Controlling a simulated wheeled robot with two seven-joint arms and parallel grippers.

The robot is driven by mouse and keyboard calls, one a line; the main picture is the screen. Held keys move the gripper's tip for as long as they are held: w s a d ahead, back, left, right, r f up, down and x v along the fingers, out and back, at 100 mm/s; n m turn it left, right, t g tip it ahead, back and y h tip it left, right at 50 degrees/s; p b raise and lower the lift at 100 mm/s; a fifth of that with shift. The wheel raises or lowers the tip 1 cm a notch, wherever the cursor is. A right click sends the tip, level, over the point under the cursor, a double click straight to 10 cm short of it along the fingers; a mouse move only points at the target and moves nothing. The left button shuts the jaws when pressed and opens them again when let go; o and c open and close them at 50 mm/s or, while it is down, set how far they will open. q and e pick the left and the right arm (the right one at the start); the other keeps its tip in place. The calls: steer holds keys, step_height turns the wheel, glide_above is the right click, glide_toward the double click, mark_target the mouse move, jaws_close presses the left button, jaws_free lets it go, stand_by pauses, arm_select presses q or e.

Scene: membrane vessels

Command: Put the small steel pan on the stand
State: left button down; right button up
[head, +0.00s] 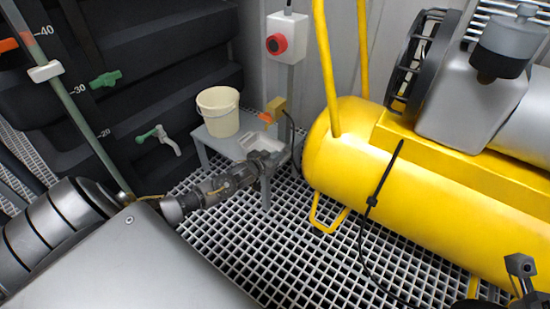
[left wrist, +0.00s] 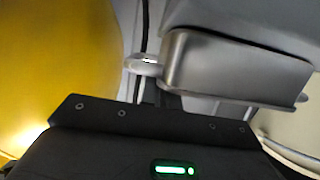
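The small steel pan (head: 262,138) shows as a pale rectangular dish at the right end of the grey stand (head: 222,146), behind my left gripper (head: 268,158). In the left wrist view the steel pan (left wrist: 235,68) is close, with a small ring-like tab (left wrist: 145,64) on its left side. I cannot tell whether the pan touches the stand top. My left gripper is at the pan's near side; its fingertips are mostly hidden, so its grip is unclear. Part of my right gripper (head: 522,275) shows at the lower right, away from the stand; its fingers are unclear.
A cream bucket (head: 218,112) stands on the left of the stand. A brass-coloured block (head: 276,108) with a cable is behind the pan. A yellow compressor tank (head: 420,190) is close on the right. The grating floor (head: 265,250) is open in front.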

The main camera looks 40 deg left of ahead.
arm_select(q)
steer(key=c, duration=1.6)
jaws_free()
steer(key=shift+f, duration=0.1)
steer(key=shift+c, duration=0.2)
